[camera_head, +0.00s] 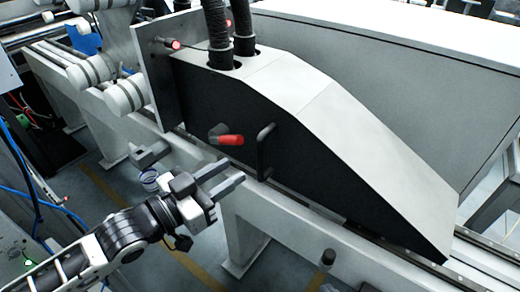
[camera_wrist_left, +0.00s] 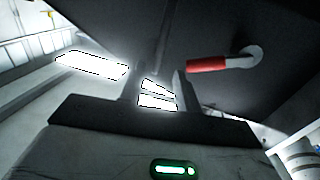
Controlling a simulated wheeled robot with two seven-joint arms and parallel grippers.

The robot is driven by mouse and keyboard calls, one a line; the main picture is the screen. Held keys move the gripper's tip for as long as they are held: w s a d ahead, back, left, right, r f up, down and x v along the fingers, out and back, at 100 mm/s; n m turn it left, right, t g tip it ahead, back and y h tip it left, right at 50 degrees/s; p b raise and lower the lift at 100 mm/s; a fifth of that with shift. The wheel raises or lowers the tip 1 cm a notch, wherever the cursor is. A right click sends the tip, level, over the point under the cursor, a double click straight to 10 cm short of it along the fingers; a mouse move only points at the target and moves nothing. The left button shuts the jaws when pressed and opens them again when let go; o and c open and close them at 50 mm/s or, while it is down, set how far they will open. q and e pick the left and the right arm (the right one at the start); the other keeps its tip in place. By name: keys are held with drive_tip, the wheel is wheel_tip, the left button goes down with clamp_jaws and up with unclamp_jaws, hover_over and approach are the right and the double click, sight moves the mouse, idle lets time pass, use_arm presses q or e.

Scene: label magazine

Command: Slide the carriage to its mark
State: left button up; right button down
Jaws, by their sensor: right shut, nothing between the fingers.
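The carriage (camera_head: 300,140) is a large housing with a black side and a pale sloping top, standing on the machine's rails. A red-gripped lever (camera_head: 228,140) sits left of the handle and also shows in the left wrist view (camera_wrist_left: 208,64). My left gripper (camera_head: 238,176) is open and empty, its fingertips just left of and below the handle and apart from it. Its two fingers also show in the left wrist view (camera_wrist_left: 158,84). My right gripper is not in view. I cannot make out the mark.
Pale rollers (camera_head: 125,95) and an upright plate (camera_head: 152,75) stand left of the carriage. Two black hoses (camera_head: 243,30) rise from its top. The pale machine beam (camera_head: 290,215) runs along below it. A dark knob-like part (camera_head: 328,257) is at the lower middle.

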sight(258, 156)
use_arm(q)
drive_tip(key=x, duration=0.9)
drive_tip(key=shift+p, duration=0.4)
clamp_jaws()
